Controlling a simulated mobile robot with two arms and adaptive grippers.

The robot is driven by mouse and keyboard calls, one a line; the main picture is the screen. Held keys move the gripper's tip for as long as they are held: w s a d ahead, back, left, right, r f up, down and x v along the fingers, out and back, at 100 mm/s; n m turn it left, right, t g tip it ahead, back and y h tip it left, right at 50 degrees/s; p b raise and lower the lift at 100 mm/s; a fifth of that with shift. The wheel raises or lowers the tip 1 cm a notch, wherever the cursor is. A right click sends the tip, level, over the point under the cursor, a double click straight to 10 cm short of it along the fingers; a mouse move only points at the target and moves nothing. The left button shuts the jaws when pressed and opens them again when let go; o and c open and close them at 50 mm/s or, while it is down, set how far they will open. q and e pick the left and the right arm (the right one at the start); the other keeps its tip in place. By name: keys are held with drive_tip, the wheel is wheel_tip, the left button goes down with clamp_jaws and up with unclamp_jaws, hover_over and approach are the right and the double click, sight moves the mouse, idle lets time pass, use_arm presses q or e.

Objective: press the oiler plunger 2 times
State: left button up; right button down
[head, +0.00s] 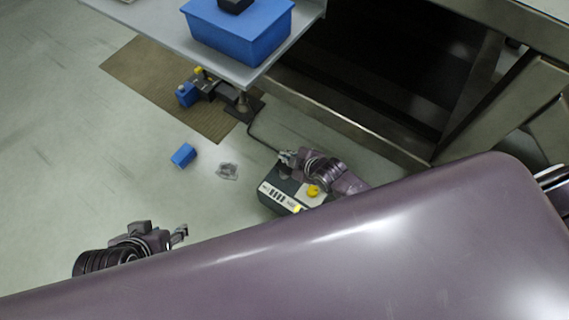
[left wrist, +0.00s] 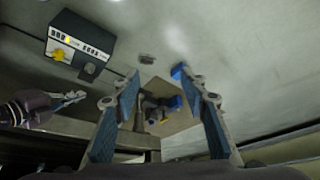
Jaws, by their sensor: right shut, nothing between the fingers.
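No part is clearly labelled as the oiler plunger. A dark device (head: 208,88) with blue and yellow parts sits by the table leg; it also shows between my fingers in the left wrist view (left wrist: 152,108), farther off. A dark box (head: 275,190) with a white button panel and a yellow knob (head: 313,190) stands on the floor, also in the left wrist view (left wrist: 80,42). My right gripper (head: 286,157) is shut and empty, over the box's far edge in the head view; contact cannot be told. My left gripper (head: 181,234) is open and empty, left of the box.
A grey table (head: 150,22) carries a blue bin (head: 240,35). A brown mat (head: 140,68) lies below it. A blue block (head: 183,155) and a small grey heap (head: 228,171) lie on the floor. A cable runs behind the box. The floor at left is clear.

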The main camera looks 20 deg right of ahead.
drive_tip(key=shift+r, duration=0.35)
use_arm(q)
drive_tip(key=s, duration=0.1)
drive_tip(key=s+g, duration=0.1)
drive_tip(key=s+a, duration=0.1)
drive_tip(key=shift+s+f, duration=0.2)
drive_tip(key=shift+f, duration=0.05)
drive_tip(key=shift+w, duration=0.1)
idle(1.3)
